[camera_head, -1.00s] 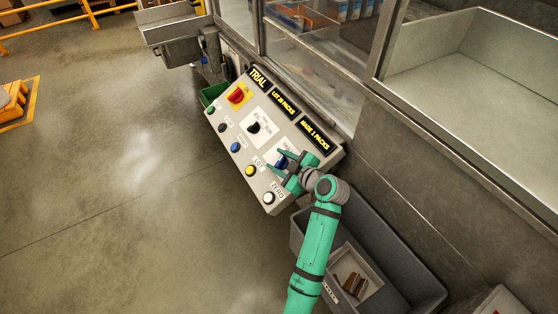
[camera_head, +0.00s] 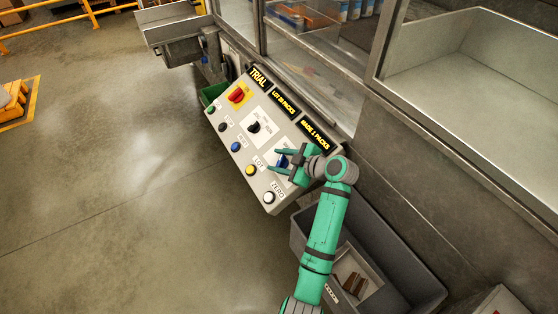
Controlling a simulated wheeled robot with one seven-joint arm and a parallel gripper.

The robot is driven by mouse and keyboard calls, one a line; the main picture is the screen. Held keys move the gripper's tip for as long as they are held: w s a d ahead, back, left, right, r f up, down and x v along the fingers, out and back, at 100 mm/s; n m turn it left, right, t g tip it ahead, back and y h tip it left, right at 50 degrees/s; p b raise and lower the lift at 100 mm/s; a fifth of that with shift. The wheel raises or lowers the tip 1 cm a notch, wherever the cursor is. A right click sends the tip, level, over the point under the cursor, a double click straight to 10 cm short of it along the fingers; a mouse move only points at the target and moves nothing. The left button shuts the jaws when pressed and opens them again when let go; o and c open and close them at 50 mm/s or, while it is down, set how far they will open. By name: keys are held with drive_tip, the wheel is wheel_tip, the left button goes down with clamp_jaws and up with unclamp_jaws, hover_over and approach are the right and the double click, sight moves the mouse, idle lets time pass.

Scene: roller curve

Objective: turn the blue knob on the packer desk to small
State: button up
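The packer desk (camera_head: 262,185) is a sloped grey panel with knobs, buttons and labels. The blue knob (camera_head: 283,160) is on its right part, on a white plate, and is partly hidden by my gripper. My gripper (camera_head: 275,161) is green, with its two fingers spread apart and pointing left across the panel. The blue of the knob shows between the fingers. I cannot tell whether either finger touches it, and the knob's pointer and size marks cannot be read.
A black knob (camera_head: 254,127) and a red knob on yellow (camera_head: 237,95) sit further left. A row of buttons, including a blue one (camera_head: 235,147) and a white one (camera_head: 268,197), lines the front edge. A grey bin (camera_head: 415,277) stands right of my arm.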

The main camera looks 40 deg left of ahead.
drive_tip(key=o, duration=0.4)
drive_tip(key=shift+f, duration=0.1)
drive_tip(key=v, duration=1)
drive_tip(key=shift+d+r, duration=0.25)
drive_tip(key=shift+d, duration=0.1)
